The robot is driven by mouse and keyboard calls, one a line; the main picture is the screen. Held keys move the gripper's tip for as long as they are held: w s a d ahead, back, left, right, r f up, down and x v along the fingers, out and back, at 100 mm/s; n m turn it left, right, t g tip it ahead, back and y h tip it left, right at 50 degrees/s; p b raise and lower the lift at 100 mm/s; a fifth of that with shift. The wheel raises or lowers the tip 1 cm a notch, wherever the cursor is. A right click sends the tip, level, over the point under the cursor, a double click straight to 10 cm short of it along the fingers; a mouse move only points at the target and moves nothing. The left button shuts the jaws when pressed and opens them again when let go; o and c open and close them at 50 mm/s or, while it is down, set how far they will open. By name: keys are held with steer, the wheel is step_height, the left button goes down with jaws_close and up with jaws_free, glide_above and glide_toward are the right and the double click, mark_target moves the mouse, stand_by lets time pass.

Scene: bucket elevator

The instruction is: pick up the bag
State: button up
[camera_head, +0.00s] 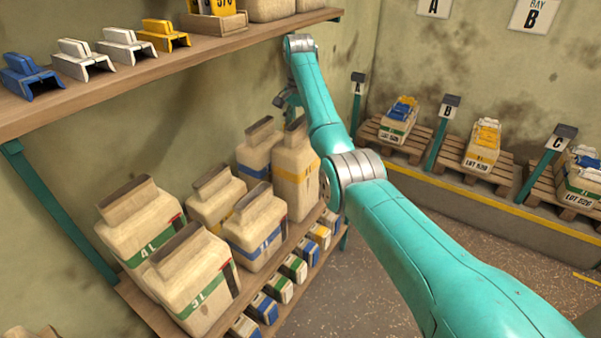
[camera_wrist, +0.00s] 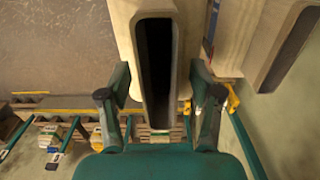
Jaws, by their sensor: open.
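A tall beige bag (camera_head: 296,180) with a yellow stripe stands upright at the far right end of the lower shelf. My gripper (camera_head: 285,98) is just above it, partly hidden by my wrist. In the wrist view the bag's beige top (camera_wrist: 126,32) with a long dark slot fills the upper middle. My open gripper (camera_wrist: 158,98) has one finger on each side of that top. I cannot tell whether the fingers touch it. Several other beige bags stand on the same shelf, among them a 4L bag (camera_head: 140,232) and a 3L bag (camera_head: 192,282) with green stripes.
A blue-striped bag (camera_head: 258,155) stands close to the left of the tall bag. The upper shelf (camera_head: 200,55) runs above, holding small coloured saddle-shaped pieces. Small boxes (camera_head: 282,288) line a lower ledge. Loaded pallets stand at right beside signs A, B and C. The floor (camera_head: 390,260) looks clear.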

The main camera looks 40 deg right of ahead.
steer(key=shift+f, duration=0.8)
jaws_close()
